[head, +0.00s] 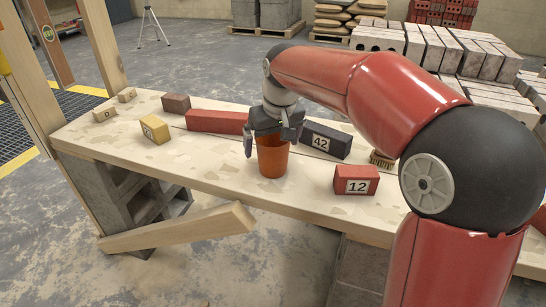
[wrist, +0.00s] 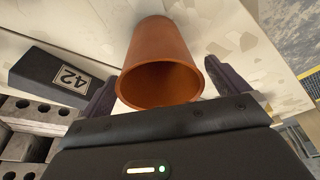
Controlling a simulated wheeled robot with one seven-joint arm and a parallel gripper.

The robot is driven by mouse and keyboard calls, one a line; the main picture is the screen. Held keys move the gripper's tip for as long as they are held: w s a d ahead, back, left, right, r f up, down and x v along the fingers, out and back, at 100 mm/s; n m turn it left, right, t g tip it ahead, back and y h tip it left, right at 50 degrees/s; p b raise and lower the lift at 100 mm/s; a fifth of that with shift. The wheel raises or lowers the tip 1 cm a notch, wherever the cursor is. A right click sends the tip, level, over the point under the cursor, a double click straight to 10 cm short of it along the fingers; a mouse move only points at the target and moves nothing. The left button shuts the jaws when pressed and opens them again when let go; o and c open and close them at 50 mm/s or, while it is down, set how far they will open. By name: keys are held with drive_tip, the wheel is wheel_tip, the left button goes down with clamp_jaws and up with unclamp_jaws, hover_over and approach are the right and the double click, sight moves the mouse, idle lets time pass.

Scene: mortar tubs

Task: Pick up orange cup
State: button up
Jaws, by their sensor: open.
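The orange cup (head: 272,160) stands upright on the wooden plank bench, near its middle. In the wrist view the orange cup (wrist: 160,65) shows its open mouth facing the camera. My gripper (head: 272,145) is over the cup's rim, with one finger at the cup's left and the other toward its right. In the wrist view my gripper (wrist: 163,88) is open, with dark fingers on both sides of the cup. A gap shows on the left; the right finger is very near the wall, and I cannot tell if it touches.
A dark block marked 42 (head: 325,140) lies just right of the cup. A red block marked 12 (head: 356,180) is farther right. A long red block (head: 215,122) and a yellow block (head: 155,129) lie to the left. Bare bench (head: 215,165) is left of the cup.

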drive_tip(key=shift+w+f, duration=0.1)
drive_tip(key=shift+f, duration=0.3)
drive_tip(key=shift+c, duration=0.4)
drive_tip(key=c, duration=1)
drive_tip(key=shift+r, duration=0.1)
